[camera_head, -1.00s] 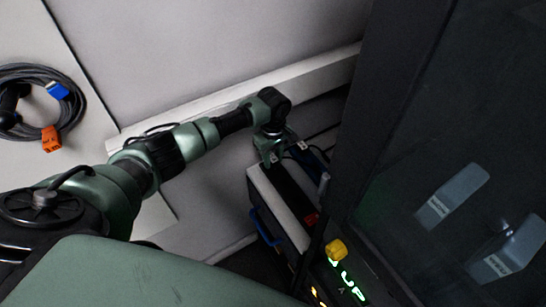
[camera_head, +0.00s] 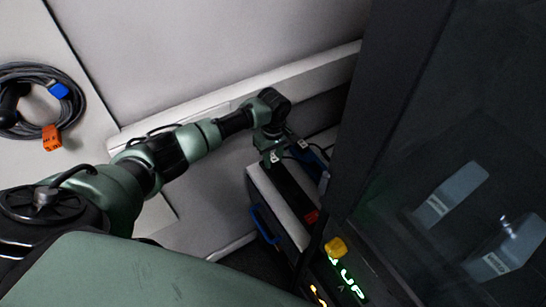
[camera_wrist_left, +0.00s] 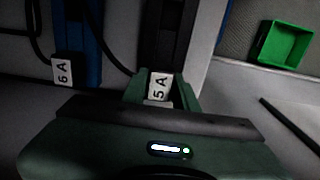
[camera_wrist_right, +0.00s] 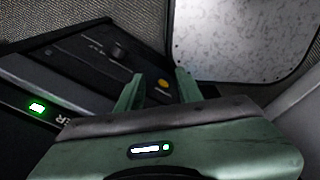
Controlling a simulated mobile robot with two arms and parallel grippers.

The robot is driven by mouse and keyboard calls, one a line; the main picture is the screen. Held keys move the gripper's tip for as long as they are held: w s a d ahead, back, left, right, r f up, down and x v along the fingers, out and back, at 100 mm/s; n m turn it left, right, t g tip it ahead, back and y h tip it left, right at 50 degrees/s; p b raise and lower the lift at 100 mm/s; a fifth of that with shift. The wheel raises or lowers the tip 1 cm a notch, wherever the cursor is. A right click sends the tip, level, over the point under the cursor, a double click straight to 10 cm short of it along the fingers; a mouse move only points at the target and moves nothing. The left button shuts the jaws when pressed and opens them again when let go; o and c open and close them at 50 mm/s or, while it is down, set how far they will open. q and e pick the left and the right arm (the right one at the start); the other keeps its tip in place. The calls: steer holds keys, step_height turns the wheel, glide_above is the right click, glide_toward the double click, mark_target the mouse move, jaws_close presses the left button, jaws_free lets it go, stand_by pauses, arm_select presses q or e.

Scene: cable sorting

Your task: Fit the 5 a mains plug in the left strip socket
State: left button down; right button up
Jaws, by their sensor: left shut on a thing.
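The 5 A mains plug (camera_wrist_left: 159,86), with a white label, sits between the fingers of my left gripper (camera_wrist_left: 160,92), which is shut on it. In the head view my left gripper (camera_head: 271,151) is at the far end of a black socket strip (camera_head: 291,188) with a red switch. The strip also shows beyond the plug in the left wrist view (camera_wrist_left: 168,35). Whether the plug's pins are in a socket is hidden. My right gripper (camera_wrist_right: 159,91) is open and empty in its wrist view, above a dark panel; the head view does not show it.
A 6 A plug (camera_wrist_left: 63,71) stands beside the 5 A plug, near a blue part (camera_wrist_left: 84,40). A green bin (camera_wrist_left: 284,44) is at the upper right. A coiled grey cable (camera_head: 40,100) with blue and orange tags lies left. A dark cabinet (camera_head: 400,120) stands close right.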

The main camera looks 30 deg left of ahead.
arm_select(q)
steer(key=shift+f, duration=0.1)
stand_by(0.3)
steer(key=c, duration=0.5)
jaws_free()
steer(key=shift+r+p, duration=3.55)
steer(key=shift+p, duration=0.65)
